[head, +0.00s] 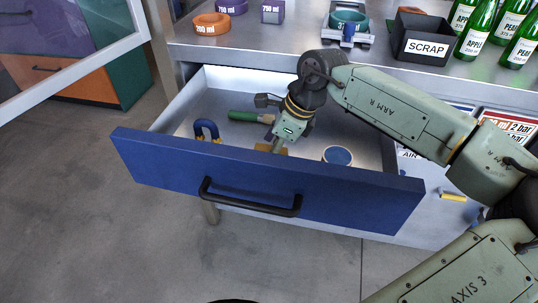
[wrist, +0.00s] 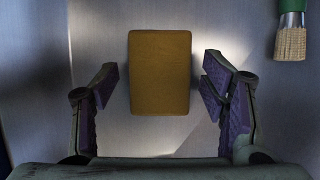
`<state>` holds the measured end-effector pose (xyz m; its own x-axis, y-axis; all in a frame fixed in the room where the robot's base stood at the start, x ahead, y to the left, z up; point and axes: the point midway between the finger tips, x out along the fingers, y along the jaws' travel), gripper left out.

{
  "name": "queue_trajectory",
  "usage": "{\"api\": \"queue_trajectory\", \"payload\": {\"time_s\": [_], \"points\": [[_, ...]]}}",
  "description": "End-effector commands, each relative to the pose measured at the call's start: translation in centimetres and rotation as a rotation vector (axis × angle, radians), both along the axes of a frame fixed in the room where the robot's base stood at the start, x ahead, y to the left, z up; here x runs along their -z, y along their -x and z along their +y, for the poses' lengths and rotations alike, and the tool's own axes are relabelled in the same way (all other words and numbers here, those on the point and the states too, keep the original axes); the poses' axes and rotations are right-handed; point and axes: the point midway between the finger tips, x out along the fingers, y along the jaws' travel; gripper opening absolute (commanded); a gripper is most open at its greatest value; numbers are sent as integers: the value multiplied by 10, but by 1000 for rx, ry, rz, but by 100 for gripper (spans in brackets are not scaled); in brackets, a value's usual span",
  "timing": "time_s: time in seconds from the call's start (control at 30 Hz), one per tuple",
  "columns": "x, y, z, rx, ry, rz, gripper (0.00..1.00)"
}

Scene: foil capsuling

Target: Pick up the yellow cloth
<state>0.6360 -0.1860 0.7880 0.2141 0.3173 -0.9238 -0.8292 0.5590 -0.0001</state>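The yellow cloth (wrist: 160,72) is a flat, folded-looking ochre rectangle on the drawer floor, in the middle of the wrist view. In the head view only a small part of the cloth (head: 264,148) shows beside my gripper, which hides the rest. My gripper (wrist: 160,84) is open, with one purple-padded finger to the left of the cloth and one to the right. Nothing is between the pads except the view of the cloth beyond. In the head view my gripper (head: 281,141) reaches down into the open drawer. I cannot tell how high it is above the cloth.
The blue-fronted drawer (head: 330,203) is pulled open. In it lie a green-handled brush (head: 243,116), a blue horseshoe-shaped item (head: 207,127) and a round blue-topped tin (head: 338,156). The counter above holds a black scrap bin (head: 420,40), green bottles (head: 476,32) and an orange ring (head: 212,24).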

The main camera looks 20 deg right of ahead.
Motion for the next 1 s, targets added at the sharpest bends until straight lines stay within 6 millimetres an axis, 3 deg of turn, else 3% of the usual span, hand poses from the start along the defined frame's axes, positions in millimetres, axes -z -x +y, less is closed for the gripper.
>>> {"api": "queue_trajectory", "payload": {"time_s": [0.57, 1.0], "points": [[0, 0, 0, 0, 0, 0, 26], [-11, -1, 0, 1, 1, -2, 26]]}}
